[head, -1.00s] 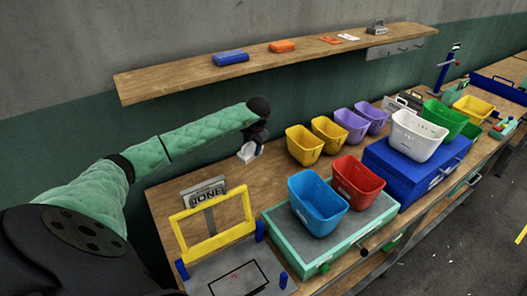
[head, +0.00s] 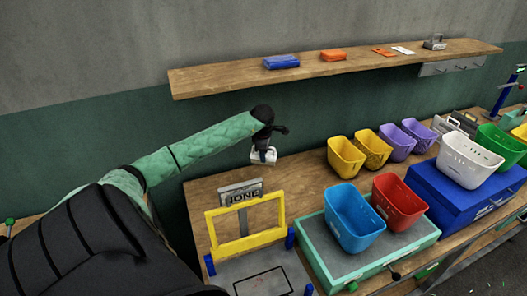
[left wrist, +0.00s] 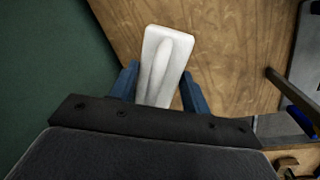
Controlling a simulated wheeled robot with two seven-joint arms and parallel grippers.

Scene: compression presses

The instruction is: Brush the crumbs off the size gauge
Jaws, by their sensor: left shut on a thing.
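My left gripper (head: 264,147) is shut on a white block-shaped tool with a raised ridge (head: 263,157), likely a brush. The left wrist view shows the tool (left wrist: 161,62) between the blue fingers of this gripper (left wrist: 158,85). Its underside is hidden. The tool is behind the yellow frame (head: 246,242), near the grey lettered sign (head: 240,193). A grey plate with a dark outlined rectangle (head: 240,287) lies in front of the frame, with blue posts beside it. I cannot tell which part is the size gauge, and no crumbs are clear. My right gripper is not in view.
Blue (head: 353,220) and red (head: 398,203) bins stand on a green-edged case (head: 345,262). Yellow and purple bins stand behind them. A white bin (head: 470,160) is on a blue case (head: 440,195). A wooden shelf (head: 215,83) hangs above. Bare bench (head: 300,170) shows right of the tool.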

